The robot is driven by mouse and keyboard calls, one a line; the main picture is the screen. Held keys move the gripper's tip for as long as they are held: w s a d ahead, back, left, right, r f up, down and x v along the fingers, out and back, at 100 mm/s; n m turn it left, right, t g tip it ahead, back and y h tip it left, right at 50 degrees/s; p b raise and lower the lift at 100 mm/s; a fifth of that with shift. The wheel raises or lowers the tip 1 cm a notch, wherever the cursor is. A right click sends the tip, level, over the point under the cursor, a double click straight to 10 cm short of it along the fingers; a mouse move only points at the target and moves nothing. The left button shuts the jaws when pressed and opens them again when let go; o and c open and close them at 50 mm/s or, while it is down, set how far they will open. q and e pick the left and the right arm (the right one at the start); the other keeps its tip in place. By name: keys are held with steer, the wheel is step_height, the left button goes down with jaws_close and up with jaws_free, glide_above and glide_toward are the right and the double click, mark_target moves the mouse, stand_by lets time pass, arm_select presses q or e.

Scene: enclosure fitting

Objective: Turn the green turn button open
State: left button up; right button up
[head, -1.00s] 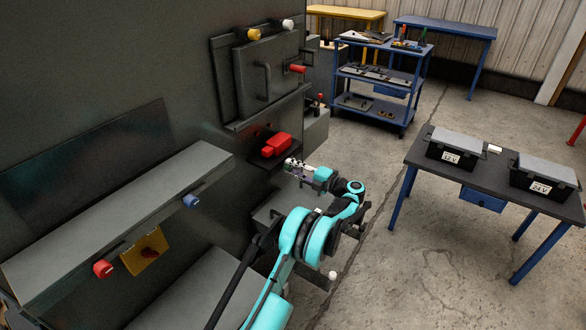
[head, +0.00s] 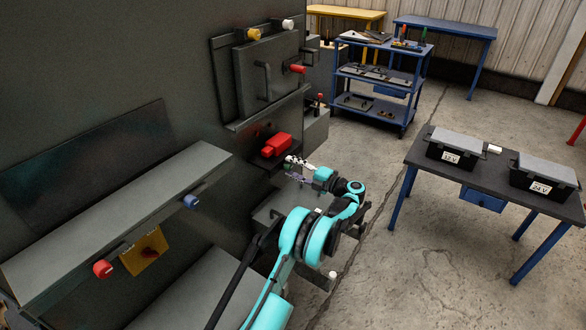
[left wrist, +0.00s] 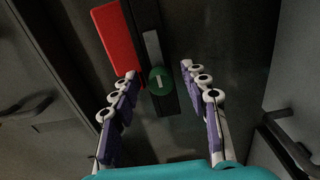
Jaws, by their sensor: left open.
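The green turn button (left wrist: 160,82) is a round knob with a pale mark across its face, seen in the left wrist view. It sits at the end of a grey strip on the dark enclosure. My left gripper (left wrist: 158,70) is open, and its two fingers lie left and right of the button in that view. I cannot tell whether the fingertips reach around it or stop short. In the head view my left gripper (head: 299,169) is just below the red block, and the button cannot be made out there. My right gripper is not in view.
A red block (head: 277,145) juts from the enclosure beside the gripper; it also shows in the left wrist view (left wrist: 117,38). Above is a panel with a handle (head: 264,82) and a red knob (head: 297,69). A grey ledge (head: 120,215) lies left.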

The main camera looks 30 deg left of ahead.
arm_select(q)
steer(key=d, duration=1.2)
steer(key=shift+s, duration=0.45)
